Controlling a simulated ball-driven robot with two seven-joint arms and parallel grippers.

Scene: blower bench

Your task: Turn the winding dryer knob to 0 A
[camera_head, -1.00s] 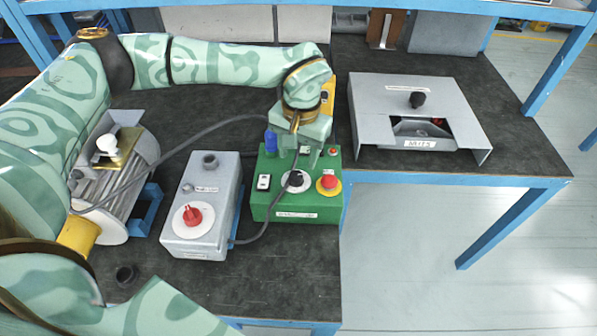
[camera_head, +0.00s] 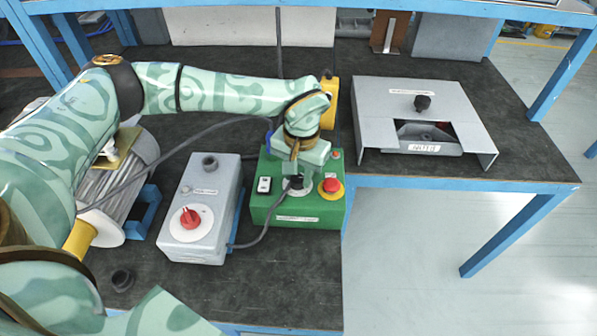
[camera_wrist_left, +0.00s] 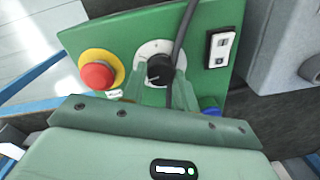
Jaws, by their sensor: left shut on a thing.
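The green control box (camera_head: 260,208) stands at the front of the bench, with a black knob (camera_head: 297,183) on a white dial (camera_head: 296,192). I cannot read the box's label or the dial setting. My left gripper (camera_head: 298,174) reaches down over the box from behind and is shut on the black knob. In the left wrist view the knob (camera_wrist_left: 159,70) shows at the fingertips of my left gripper (camera_wrist_left: 165,84), in front of the white dial (camera_wrist_left: 150,50). The fingers hide part of the knob and dial. My right gripper is not in view.
A red mushroom button (camera_head: 332,185) sits close beside the knob, and a black-and-white switch (camera_head: 264,185) on its other side. A grey box with a red knob (camera_head: 190,218) stands to the left. A dark cable (camera_head: 262,228) runs near the gripper. A grey slanted housing (camera_head: 465,110) stands right.

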